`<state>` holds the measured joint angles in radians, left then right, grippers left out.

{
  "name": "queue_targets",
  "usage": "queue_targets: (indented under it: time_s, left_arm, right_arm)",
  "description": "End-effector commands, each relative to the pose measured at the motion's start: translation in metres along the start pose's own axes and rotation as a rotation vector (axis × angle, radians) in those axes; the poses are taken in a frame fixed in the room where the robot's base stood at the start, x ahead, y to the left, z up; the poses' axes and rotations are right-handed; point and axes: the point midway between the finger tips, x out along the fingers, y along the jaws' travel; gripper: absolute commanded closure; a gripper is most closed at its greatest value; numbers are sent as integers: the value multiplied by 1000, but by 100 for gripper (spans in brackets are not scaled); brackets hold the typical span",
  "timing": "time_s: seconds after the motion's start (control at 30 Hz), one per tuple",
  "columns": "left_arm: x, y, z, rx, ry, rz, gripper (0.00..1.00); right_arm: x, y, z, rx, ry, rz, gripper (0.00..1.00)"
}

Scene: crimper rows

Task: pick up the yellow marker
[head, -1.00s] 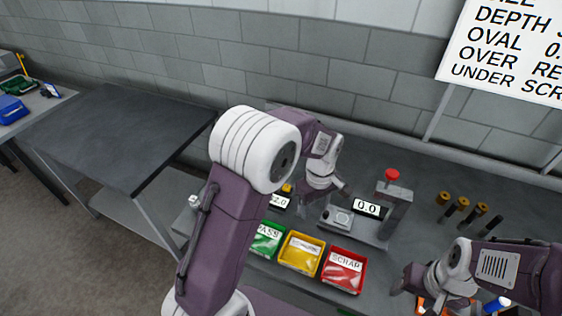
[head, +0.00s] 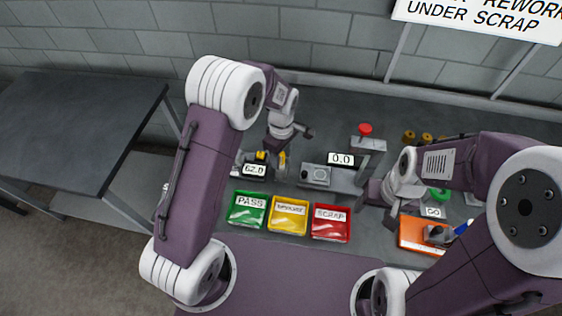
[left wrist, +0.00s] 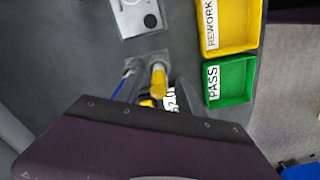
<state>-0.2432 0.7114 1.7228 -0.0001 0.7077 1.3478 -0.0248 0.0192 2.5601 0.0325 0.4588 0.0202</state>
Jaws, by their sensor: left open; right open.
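The yellow marker (head: 283,160) shows as a small upright yellow piece just below my left gripper (head: 286,147) in the head view. In the left wrist view the yellow marker (left wrist: 158,80) lies just ahead of my wrist, in the area of the left fingers. My left gripper is open; I cannot tell whether its fingers touch the marker. My right gripper (head: 380,204) is open over the bench, right of the red bin and away from the marker.
A gauge reading 62.0 (head: 254,170) with a yellow top stands close to the marker. Green PASS (head: 247,222), yellow REWORK (head: 288,228) and red SCRAP (head: 331,236) bins line the front. A press with a red knob (head: 365,130) stands right. An orange tray (head: 411,233) lies at right.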

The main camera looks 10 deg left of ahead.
Motion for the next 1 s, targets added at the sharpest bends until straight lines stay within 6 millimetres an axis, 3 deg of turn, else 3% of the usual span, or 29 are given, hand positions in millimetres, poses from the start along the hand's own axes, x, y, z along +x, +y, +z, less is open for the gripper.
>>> queue_targets:
  time_s: [0.03, 0.2, 0.4, 0.43, 0.6, 0.87, 1.0]
  left_arm:
    - [6, 0, -1, 0, -1, -6, 55]
    - [30, 1, -1, 0, 0, -2, 55]
    - [32, 2, -1, 0, 0, 0, 55]
    - [32, 2, -1, 0, 0, 0, 57]
    - [32, 2, -1, 0, 0, 0, 100]
    - [31, 2, -1, 0, 0, 1, 100]
    - [15, 3, -1, 0, 1, 6, 100]
  right_arm:
    - [-8, 0, -1, 0, 0, 0, 38]
    - [-10, 0, -1, 0, 0, 0, 38]
    - [-9, 0, -1, 0, 0, 0, 38]
    - [-9, 0, -1, 0, 0, 0, 38]
    - [-9, 0, -1, 0, 0, 0, 38]
    - [-9, 0, -1, 0, 0, 0, 38]
    - [-5, 0, 0, 0, 0, 0, 38]
